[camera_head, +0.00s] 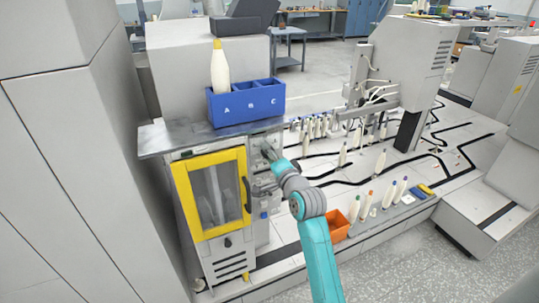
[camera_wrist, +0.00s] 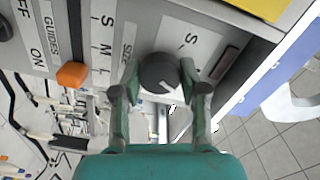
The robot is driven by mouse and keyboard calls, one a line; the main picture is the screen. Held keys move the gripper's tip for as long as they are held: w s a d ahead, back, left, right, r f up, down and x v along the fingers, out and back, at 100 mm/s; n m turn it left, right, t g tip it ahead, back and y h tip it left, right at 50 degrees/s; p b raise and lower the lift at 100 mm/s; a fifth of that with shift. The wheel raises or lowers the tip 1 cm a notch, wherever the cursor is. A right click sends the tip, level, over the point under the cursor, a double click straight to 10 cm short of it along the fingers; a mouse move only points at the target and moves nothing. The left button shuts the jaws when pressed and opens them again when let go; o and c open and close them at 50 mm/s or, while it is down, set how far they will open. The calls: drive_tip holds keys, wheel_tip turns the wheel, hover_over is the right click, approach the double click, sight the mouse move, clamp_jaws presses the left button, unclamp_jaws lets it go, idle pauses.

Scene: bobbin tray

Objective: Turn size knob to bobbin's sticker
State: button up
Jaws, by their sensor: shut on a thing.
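The size knob (camera_wrist: 158,74), dark and round with a pale pointer mark, sits on the grey panel beside a "SIZE" label in the wrist view. My gripper (camera_wrist: 160,92) has one finger on each side of it and is shut on it. In the head view my gripper (camera_head: 268,153) is at the panel, and the knob is hidden there. A label strip (camera_wrist: 102,40) with S, M and L is left of the knob; another label with an S is above it. A pale bobbin (camera_head: 220,72) with a yellow tip stands upright in the blue tray (camera_head: 246,113), at compartment A. I cannot make out its sticker.
An orange button (camera_wrist: 72,74) and a "GUIDES" off/on label are on the same panel. A yellow-framed door (camera_head: 180,200) with a dark handle is left of my gripper. An orange bin (camera_head: 340,228) and several bobbins are right of my arm.

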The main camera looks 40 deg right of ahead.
drive_tip(key=m, duration=0.6)
drive_tip(key=shift+m, duration=0.4)
idle(0.3)
drive_tip(key=o, duration=1.1)
drive_tip(key=shift+o, duration=0.2)
drive_tip(key=v, duration=1.2)
